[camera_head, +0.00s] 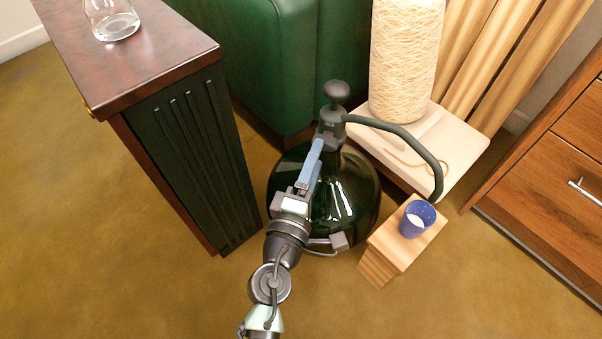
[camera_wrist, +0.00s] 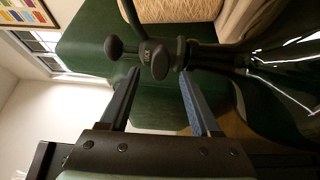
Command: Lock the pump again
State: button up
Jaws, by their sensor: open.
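The pump is a dark green glass bottle (camera_head: 350,195) with a dark pump head (camera_head: 328,128), a round top knob (camera_head: 336,92) and a curved hose (camera_head: 405,140). In the wrist view the picture is turned sideways: the top knob (camera_wrist: 113,47) is at left, and a second, smaller round knob (camera_wrist: 160,62) on the head faces me. My gripper (camera_head: 318,148) is open at the pump head. In the wrist view its fingertips (camera_wrist: 159,72) lie on either side of the smaller knob; contact is not clear. Small lettering on the head is hard to read.
A blue cup (camera_head: 417,219) with pale contents stands on a wooden block (camera_head: 380,265) under the hose end. A dark cabinet (camera_head: 190,165) with a glass vessel (camera_head: 112,20) is left. A green armchair (camera_head: 262,60) and a woven lamp (camera_head: 405,60) stand behind. Floor in front is clear.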

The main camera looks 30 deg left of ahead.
jog(key=s+d+b, duration=0.1)
jog(key=s, duration=0.8)
jog(key=shift+s+d+b, duration=0.2)
jog(key=shift+d+b, duration=0.1)
jog(key=shift+b, duration=0.1)
